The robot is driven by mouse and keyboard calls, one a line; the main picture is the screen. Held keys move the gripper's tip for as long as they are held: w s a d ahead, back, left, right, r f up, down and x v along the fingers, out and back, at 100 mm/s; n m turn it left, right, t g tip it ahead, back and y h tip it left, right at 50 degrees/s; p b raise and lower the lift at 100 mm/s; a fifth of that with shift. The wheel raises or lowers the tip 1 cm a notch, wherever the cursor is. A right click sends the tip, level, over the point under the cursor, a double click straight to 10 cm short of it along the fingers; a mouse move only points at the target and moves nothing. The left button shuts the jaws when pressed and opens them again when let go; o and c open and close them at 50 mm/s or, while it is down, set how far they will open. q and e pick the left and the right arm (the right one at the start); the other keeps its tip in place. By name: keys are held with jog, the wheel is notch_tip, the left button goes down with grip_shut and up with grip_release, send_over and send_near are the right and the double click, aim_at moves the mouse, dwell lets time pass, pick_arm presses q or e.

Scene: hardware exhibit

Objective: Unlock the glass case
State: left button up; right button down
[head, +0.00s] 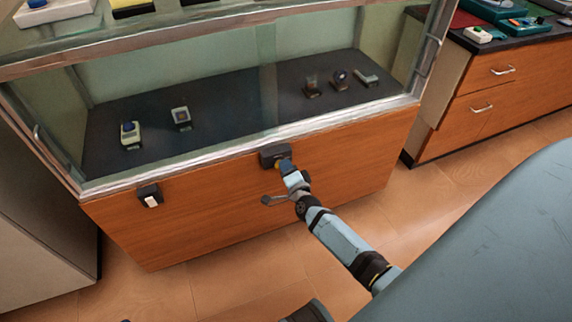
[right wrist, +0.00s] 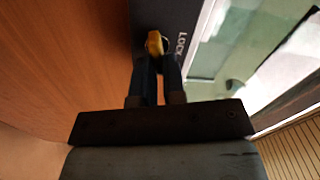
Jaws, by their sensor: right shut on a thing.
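The glass case (head: 240,60) has a wooden base (head: 220,205) and a metal-edged glass front. A dark lock box (head: 270,152) sits on the front of the base, just under the glass. In the right wrist view its dark face (right wrist: 148,14) bears the word LOCK. My right gripper (head: 284,167) is at this box, its fingers shut on a small yellow piece (right wrist: 154,43) at the lock face. I cannot tell whether it is a key or a knob. My left gripper is not in view.
A second dark box with a white switch (head: 151,200) is on the base at the left. Several small devices stand inside the case on a dark shelf (head: 230,108). A wooden drawer cabinet (head: 485,95) stands at the right. Tiled floor (head: 440,190) lies between.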

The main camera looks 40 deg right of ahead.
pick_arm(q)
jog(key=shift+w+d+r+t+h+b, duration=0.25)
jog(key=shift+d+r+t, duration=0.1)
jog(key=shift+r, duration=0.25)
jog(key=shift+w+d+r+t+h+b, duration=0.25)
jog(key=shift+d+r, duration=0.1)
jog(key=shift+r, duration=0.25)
pick_arm(e)
jog(key=shift+f+m, duration=0.2)
jog(key=shift+m, duration=1.5)
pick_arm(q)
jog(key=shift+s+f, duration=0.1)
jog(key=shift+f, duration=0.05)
pick_arm(e)
jog(key=c, duration=1.2)
grip_release()
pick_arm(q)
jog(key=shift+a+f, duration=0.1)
pick_arm(e)
jog(key=shift+s, duration=0.1)
